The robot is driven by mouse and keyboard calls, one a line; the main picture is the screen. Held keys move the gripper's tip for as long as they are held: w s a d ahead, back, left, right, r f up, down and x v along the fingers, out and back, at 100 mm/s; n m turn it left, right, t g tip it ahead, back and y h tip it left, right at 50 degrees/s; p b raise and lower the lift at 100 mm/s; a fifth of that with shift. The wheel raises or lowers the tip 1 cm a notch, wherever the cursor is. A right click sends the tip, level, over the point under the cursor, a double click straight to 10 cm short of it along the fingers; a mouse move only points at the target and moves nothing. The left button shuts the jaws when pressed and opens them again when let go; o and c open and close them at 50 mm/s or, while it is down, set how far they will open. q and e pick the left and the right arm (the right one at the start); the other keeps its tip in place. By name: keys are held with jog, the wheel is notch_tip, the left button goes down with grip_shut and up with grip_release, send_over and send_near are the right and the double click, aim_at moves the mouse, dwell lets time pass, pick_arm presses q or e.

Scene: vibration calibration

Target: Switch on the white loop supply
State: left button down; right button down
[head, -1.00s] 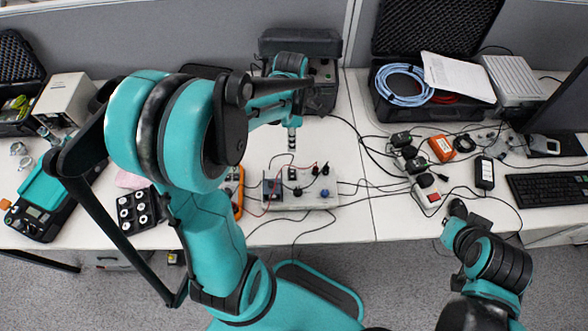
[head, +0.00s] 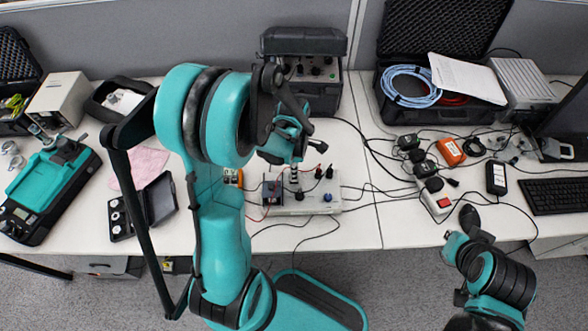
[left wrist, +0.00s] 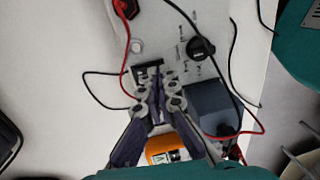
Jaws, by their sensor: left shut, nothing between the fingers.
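The white loop supply (head: 322,206) is a long white box with dark knobs, plugs and a blue knob, near the table's front edge. It also shows in the left wrist view (left wrist: 175,40), with a black knob and a small dark switch (left wrist: 148,69) on its top face. My left gripper (head: 296,190) is shut and empty, pointing down over the supply. In the left wrist view its fingertips (left wrist: 157,92) lie over or just beside the dark switch, covering part of it; I cannot tell whether they touch. My right gripper (head: 470,222) is at the lower right, away from the supply.
A dark blue-grey block (left wrist: 215,105) sits on the supply beside my fingers, with red and black leads around it. An orange meter (left wrist: 166,146) is close by, mostly hidden. A power strip (head: 436,200) stands to the right. White table between is clear except for cables.

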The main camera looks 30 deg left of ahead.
dwell(0.3)
pick_arm(q)
jog(key=shift+s+d+f+t+b, duration=0.15)
jog(key=shift+f+t+b, duration=0.15)
jog(key=shift+f+b, duration=0.15)
jog(key=shift+r, duration=0.1)
jog(key=shift+y, duration=0.3)
jog(key=shift+w+a+r, duration=0.15)
jog(key=shift+w+a, duration=0.3)
jog(key=shift+w, duration=0.25)
jog(key=shift+p, duration=0.3)
